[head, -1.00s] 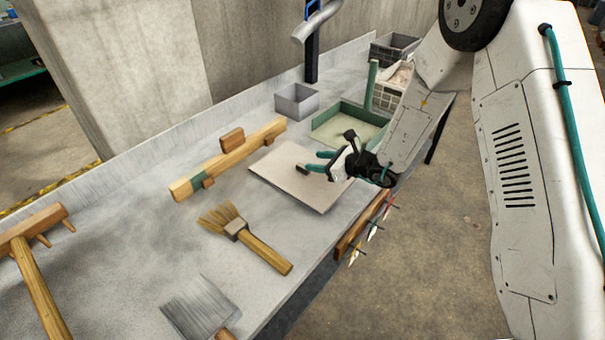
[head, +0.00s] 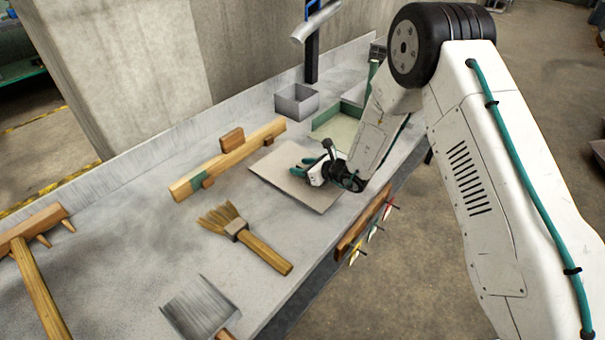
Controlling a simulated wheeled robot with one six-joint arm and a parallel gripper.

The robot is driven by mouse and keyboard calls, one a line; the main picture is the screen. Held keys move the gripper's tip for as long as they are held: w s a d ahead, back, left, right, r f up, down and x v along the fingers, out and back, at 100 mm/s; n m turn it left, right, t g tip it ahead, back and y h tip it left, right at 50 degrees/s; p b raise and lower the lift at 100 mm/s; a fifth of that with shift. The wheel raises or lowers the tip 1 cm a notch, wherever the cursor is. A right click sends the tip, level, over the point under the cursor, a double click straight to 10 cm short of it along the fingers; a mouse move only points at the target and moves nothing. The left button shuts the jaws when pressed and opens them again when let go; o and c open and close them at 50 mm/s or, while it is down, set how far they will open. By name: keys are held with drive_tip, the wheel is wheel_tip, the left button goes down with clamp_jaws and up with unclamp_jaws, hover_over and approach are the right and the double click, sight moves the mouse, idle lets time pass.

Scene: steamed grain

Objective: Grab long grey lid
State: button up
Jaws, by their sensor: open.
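I cannot pick out a thing that is clearly a long grey lid. A flat, greyish-beige square board (head: 278,176) lies on the bench. A long wooden bar (head: 245,151) with a block on top and a green band lies to its left, near the back wall. My arm hides part of the board's right side and the far right of the bench.
A grey open box (head: 296,100) and a green-walled tray (head: 337,125) stand farther back. A brush (head: 262,250), a flat scraper (head: 198,306) and a wooden rake (head: 38,280) lie nearer. Small tools hang on the bench's front edge. Bare bench surface (head: 130,215) shows at left.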

clamp_jaws()
drive_tip(key=shift+r, duration=0.1)
